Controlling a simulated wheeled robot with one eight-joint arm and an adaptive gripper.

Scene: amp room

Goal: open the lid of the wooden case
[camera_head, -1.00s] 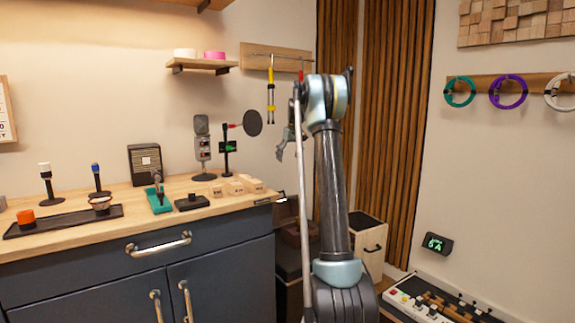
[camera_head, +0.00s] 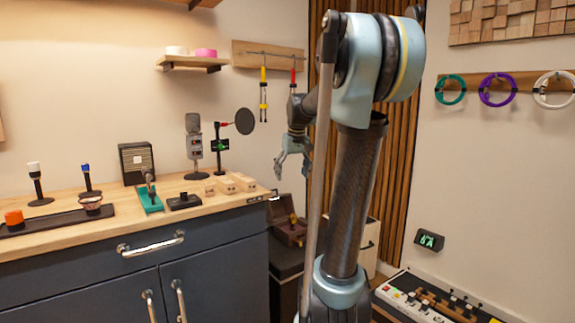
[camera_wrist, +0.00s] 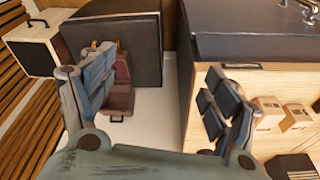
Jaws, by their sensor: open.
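The brown wooden case (camera_head: 290,232) sits low in the gap to the right of the counter, partly behind my arm in the head view. Its lid (camera_head: 280,208) appears to stand raised at the back, with a reddish inside showing. In the wrist view the case (camera_wrist: 119,98) shows between my fingers, nearer the left one, with a dark handle on its front. The left finger covers part of it. My gripper (camera_head: 281,164) is open and empty, above the case in the head view; its spread fingers (camera_wrist: 158,78) also show in the wrist view.
The wooden counter (camera_head: 95,228) with dark drawers stands left of the case. Several small wooden blocks (camera_head: 226,186) lie near its right end. A light wooden box (camera_head: 371,243) stands right of the case. A control panel (camera_head: 425,297) lies at lower right.

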